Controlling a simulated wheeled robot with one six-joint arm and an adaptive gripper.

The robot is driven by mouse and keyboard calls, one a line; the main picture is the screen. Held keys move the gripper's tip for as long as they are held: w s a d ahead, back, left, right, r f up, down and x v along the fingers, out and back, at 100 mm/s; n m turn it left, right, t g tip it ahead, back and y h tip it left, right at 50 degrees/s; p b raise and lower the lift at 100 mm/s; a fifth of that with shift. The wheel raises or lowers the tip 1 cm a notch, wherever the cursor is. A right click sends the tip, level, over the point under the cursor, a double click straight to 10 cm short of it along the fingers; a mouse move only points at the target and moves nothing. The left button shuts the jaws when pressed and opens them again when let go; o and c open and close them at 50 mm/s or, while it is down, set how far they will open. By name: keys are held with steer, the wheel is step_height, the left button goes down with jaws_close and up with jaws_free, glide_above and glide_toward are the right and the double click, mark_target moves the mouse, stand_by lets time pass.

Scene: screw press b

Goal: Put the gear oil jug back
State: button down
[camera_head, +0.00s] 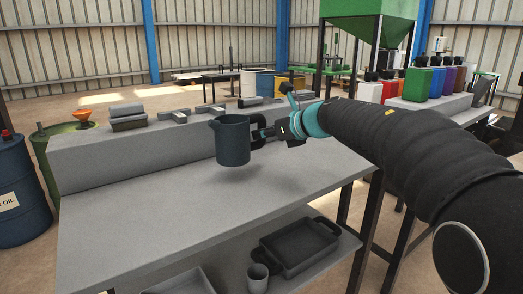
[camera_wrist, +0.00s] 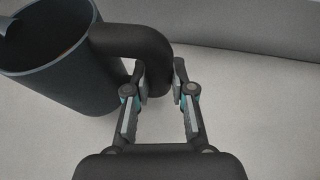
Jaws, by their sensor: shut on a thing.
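The gear oil jug (camera_head: 231,142) is a dark blue-grey open-topped jug with a spout and a thick black handle. It hangs upright a little above the grey table (camera_head: 190,215), with its shadow on the surface below. My gripper (camera_head: 268,133) comes from the right and is shut on the jug's handle. In the wrist view the jug (camera_wrist: 60,60) is at upper left and looks empty as far as its inside shows. The fingers of my gripper (camera_wrist: 158,85) sit on either side of the black handle.
A lower shelf holds a dark tray (camera_head: 298,248) and a small cup (camera_head: 258,277). Drums stand at left, including a blue one (camera_head: 20,195). The table's front left is clear.

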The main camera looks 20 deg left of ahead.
mark_target(261, 147)
steer(key=shift+s+a+f, duration=0.1)
steer(key=shift+a+f, duration=0.15)
steer(key=shift+a, duration=0.25)
steer(key=shift+f+b, duration=0.5)
steer(key=shift+f, duration=1.45)
steer(key=shift+f, duration=0.15)
steer(key=c, duration=1)
jaws_free()
